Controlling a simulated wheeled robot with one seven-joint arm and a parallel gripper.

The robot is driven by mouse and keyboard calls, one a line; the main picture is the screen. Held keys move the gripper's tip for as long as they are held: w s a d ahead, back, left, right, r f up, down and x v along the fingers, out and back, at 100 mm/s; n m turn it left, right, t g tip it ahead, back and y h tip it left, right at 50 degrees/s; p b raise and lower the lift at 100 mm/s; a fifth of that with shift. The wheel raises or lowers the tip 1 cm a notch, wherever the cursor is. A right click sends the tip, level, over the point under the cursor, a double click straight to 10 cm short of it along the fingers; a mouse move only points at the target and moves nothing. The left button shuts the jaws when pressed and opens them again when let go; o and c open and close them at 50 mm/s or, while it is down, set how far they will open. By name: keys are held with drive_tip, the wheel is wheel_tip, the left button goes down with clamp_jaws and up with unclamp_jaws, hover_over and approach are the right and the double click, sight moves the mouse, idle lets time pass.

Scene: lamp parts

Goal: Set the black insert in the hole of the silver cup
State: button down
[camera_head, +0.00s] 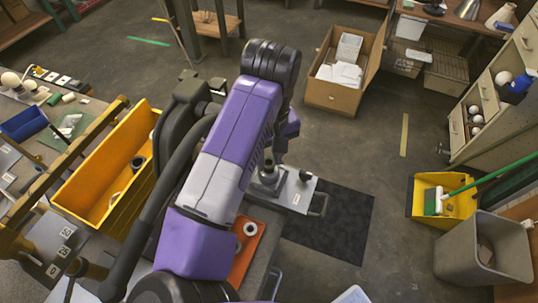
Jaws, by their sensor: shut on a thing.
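My gripper (279,158) points down beyond my purple and white forearm and is mostly hidden by my own wrist. It is shut on a small dark piece, apparently the black insert, which is too small and covered to make out clearly. Just below it, a small grey metallic piece (266,183), apparently the silver cup, stands at the left part of a pale plate (298,198). I cannot tell whether the insert touches the cup or is in its hole. A dark knob-like part (306,175) stands on the plate to the right.
An orange tray (241,262) with pale rings lies below the plate, partly behind my arm. A yellow bin (88,184) stands left. A black mat (345,222) lies on the floor at right.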

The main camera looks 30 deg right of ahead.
drive_tip(key=shift+f+b, duration=0.8)
drive_tip(key=shift+b, duration=1.05)
idle(0.9)
drive_tip(key=c, duration=1)
unclamp_jaws()
drive_tip(key=shift+r, duration=0.15)
wheel_tip(320, 180, up, 8)
drive_tip(key=shift+f+b, duration=0.2)
drive_tip(key=shift+b, duration=0.35)
